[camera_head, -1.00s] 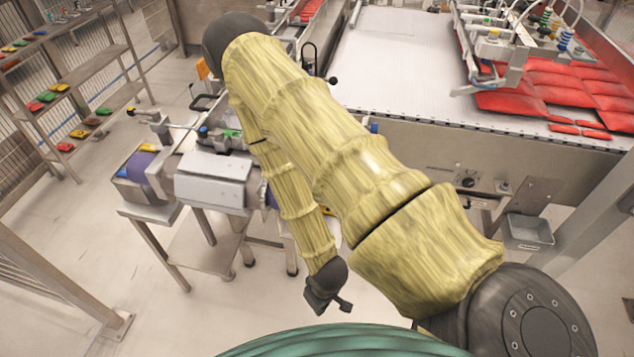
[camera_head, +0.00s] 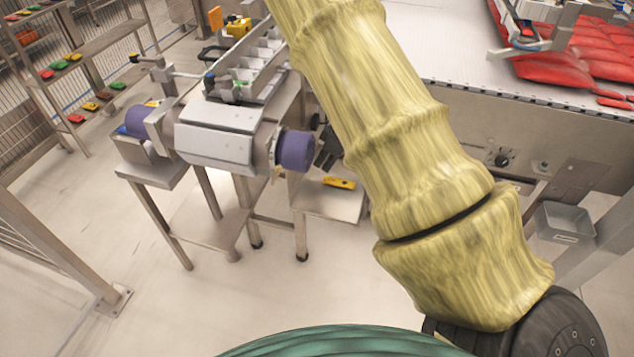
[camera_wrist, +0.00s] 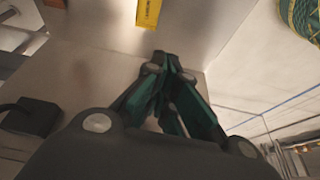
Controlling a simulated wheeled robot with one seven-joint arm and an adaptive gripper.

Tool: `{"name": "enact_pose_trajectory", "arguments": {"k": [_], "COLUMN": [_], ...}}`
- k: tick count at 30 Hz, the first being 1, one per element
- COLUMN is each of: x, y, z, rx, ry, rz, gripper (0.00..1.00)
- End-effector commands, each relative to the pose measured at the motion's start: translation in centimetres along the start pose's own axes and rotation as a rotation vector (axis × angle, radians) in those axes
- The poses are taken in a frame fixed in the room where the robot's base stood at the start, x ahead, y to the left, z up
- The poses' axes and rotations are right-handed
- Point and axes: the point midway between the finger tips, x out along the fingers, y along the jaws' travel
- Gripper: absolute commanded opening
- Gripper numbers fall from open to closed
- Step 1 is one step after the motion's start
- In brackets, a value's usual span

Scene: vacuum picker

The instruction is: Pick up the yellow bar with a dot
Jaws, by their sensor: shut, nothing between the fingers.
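A yellow bar (camera_head: 339,183) with dark markings lies flat on a low metal shelf (camera_head: 335,205), right of the purple roller. In the wrist view, part of a yellow bar (camera_wrist: 149,14) with dark lettering shows at the top edge, cut off by the frame. I cannot make out a dot. My gripper (camera_wrist: 172,62) is shut and empty, its fingertips below that bar in the picture and apart from it. In the head view, a dark part of my gripper (camera_head: 327,148) shows just above the bar, partly hidden by my arm.
A roller machine with a purple roller end (camera_head: 296,151) stands close left of my gripper. A conveyor (camera_head: 450,60) with red packs (camera_head: 560,65) lies behind my arm. A grey bin (camera_head: 565,222) hangs at right. A rack (camera_head: 85,55) of coloured bars stands at far left.

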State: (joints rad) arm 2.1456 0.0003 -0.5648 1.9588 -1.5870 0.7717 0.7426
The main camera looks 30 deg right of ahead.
Motion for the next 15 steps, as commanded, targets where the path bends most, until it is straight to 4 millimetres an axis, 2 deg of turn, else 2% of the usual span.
{"name": "enact_pose_trajectory", "arguments": {"k": [3, 8, 15], "x": [-0.9, -1.0, 2.1], "y": [1.5, 2.0, 2.0], "z": [0.1, 0.1, 0.3], "rx": [-0.03, -0.042, -0.041], "ry": [-0.02, -0.03, -0.031], "rz": [0.006, 0.005, 0.004], "gripper": [0.0, 0.0, 0.0]}}
